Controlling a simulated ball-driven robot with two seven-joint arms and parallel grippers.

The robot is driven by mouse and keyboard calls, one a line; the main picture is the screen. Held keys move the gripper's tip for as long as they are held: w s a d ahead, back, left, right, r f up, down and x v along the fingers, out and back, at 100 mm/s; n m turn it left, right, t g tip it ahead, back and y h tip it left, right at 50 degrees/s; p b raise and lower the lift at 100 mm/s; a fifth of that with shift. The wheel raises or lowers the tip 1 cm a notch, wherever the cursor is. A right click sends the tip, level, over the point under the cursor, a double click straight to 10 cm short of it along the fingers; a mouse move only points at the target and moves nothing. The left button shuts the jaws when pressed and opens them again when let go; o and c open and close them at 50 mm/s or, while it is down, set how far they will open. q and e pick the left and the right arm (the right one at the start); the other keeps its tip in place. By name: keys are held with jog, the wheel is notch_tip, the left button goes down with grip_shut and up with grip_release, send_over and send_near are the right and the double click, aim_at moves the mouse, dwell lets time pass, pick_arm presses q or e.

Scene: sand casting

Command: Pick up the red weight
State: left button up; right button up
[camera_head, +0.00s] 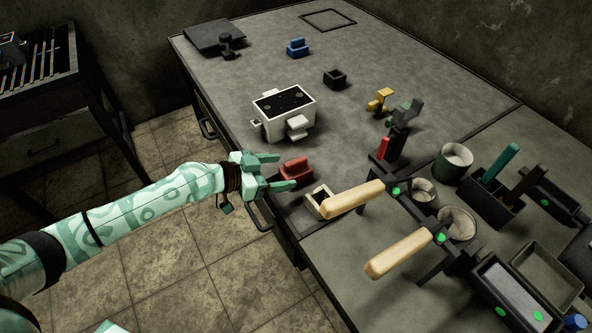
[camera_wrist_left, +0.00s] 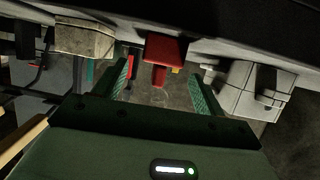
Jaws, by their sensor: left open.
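The red weight (camera_head: 295,170) is a small block with a raised part, sitting on the grey table near its front left edge. In the left wrist view the red weight (camera_wrist_left: 165,52) shows at the top middle, beyond and between the two finger tips. My left gripper (camera_head: 278,172) is open at the table's edge, with its green fingers pointing at the weight. I cannot tell whether a finger touches the weight. My right gripper is not in view.
A white box-shaped flask (camera_head: 285,117) stands just behind the weight, and a small pale open box (camera_head: 319,199) stands in front of it. Wooden-handled ladles (camera_head: 352,198) lie to the right. Blue (camera_head: 298,47) and black (camera_head: 335,78) blocks sit farther back. The table's middle is clear.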

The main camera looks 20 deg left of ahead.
aim_at(296, 168)
pick_arm(q)
jog(key=b+x, duration=0.1)
jog(key=x, duration=0.4)
jog(key=shift+w+d+f, duration=0.15)
jog(key=shift+w+f, duration=0.1)
jog(key=shift+f, duration=0.1)
jog(key=c, duration=1.3)
jog(key=shift+r, duration=0.15)
grip_shut()
